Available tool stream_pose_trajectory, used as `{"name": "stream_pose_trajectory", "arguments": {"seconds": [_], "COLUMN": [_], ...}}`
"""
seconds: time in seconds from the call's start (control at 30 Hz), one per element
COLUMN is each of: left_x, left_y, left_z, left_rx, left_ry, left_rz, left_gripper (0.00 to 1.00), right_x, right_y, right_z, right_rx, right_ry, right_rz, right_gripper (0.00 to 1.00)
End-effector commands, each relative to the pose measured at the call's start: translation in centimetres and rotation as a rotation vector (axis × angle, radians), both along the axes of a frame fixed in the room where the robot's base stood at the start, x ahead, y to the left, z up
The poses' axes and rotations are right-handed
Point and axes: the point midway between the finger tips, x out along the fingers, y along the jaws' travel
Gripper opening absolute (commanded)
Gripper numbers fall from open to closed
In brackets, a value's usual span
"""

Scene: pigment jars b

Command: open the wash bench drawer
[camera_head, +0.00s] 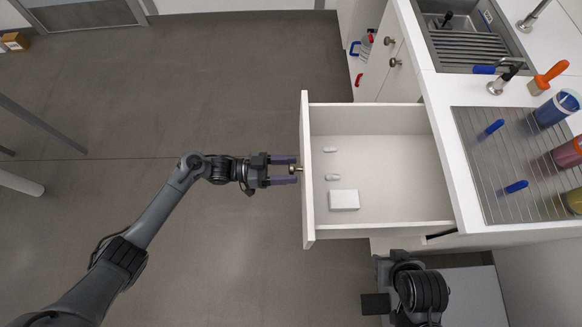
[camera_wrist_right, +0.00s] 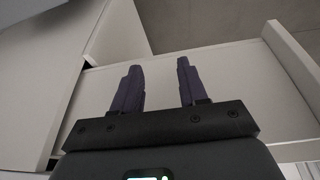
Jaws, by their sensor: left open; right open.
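The wash bench drawer (camera_head: 385,205) stands pulled far out from the white bench (camera_head: 520,232) in the head view. It holds two small white pieces and a white block (camera_head: 344,200). Its round knob (camera_head: 293,169) is on the drawer front (camera_head: 307,215). My left gripper (camera_head: 284,170) is open at the knob, with its two purple fingers on either side of it; I cannot tell whether they touch it. In the right wrist view my right gripper (camera_wrist_right: 157,85) is open and empty, with pale panels in front of it. Its fingers do not show in the head view.
Cupboard doors (camera_head: 385,60) stand behind the drawer. The floor at the left is mostly clear.

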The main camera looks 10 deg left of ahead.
Motion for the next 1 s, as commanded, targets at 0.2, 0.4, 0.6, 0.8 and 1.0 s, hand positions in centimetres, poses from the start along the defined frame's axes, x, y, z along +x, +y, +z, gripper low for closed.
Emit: {"name": "stream_pose_trajectory", "arguments": {"seconds": [0.2,0.4,0.6,0.8,1.0], "left_x": [-0.8,-1.5,-1.9,-2.0,-2.0], "left_y": [3.7,6.9,8.7,9.3,9.2], "left_z": [0.0,0.0,0.0,0.0,0.0], "left_rx": [0.004,0.003,0.001,0.001,0.0], "left_ry": [0.002,0.001,-0.001,0.0,0.0], "left_rz": [0.001,0.0,0.0,0.0,-0.001], "left_gripper": [0.6,0.6,0.6,0.6,0.6], "right_x": [0.0,0.0,0.0,0.0,0.0], "right_y": [0.0,0.0,0.0,0.0,0.0], "right_z": [0.3,0.4,0.3,0.3,0.3], "right_rx": [0.0,0.0,0.0,0.0,-0.001], "right_ry": [0.0,0.0,0.0,0.0,-0.001], "right_rz": [0.0,0.0,0.0,0.001,0.001], "right_gripper": [0.43,0.43,0.43,0.43,0.43]}}
